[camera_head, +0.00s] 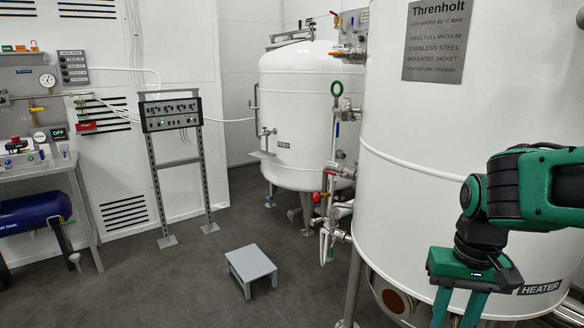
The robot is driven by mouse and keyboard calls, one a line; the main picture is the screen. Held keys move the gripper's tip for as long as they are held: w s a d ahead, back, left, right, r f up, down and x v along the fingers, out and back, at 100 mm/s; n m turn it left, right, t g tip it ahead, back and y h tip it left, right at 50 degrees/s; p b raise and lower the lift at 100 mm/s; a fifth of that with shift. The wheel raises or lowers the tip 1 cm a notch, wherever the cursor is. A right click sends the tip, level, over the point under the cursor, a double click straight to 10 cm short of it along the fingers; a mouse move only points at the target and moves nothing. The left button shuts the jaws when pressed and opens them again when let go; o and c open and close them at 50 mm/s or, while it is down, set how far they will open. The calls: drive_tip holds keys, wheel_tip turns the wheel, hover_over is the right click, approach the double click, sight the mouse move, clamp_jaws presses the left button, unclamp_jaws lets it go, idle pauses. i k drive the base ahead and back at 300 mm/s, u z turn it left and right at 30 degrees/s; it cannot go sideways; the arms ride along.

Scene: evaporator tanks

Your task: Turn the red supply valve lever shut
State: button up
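Several small red parts sit on the pipework left of the big heater tank (470,180). A red lever-like part (330,172) lies near a horizontal pipe, with a red handle (317,197) just below it. Another small red part (335,13) is at the top fittings. I cannot tell which is the supply valve lever, or its exact angle. My gripper (456,318) points down at the lower right, in front of the heater tank and well right of these parts. Its two green fingers are apart with nothing seen between them; their tips are cut off by the frame.
A second white tank (300,105) stands behind. A low grey step stool (251,265) is on the open floor. A control panel on a stand (170,113) and a bench with a blue cylinder (35,210) are at left. The floor around the stool is clear.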

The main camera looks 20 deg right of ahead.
sight(344, 175)
drive_tip(key=u, duration=0.2)
drive_tip(key=i, duration=2.4)
drive_tip(key=z, duration=0.45)
drive_tip(key=i, duration=0.6)
drive_tip(key=z, duration=0.15)
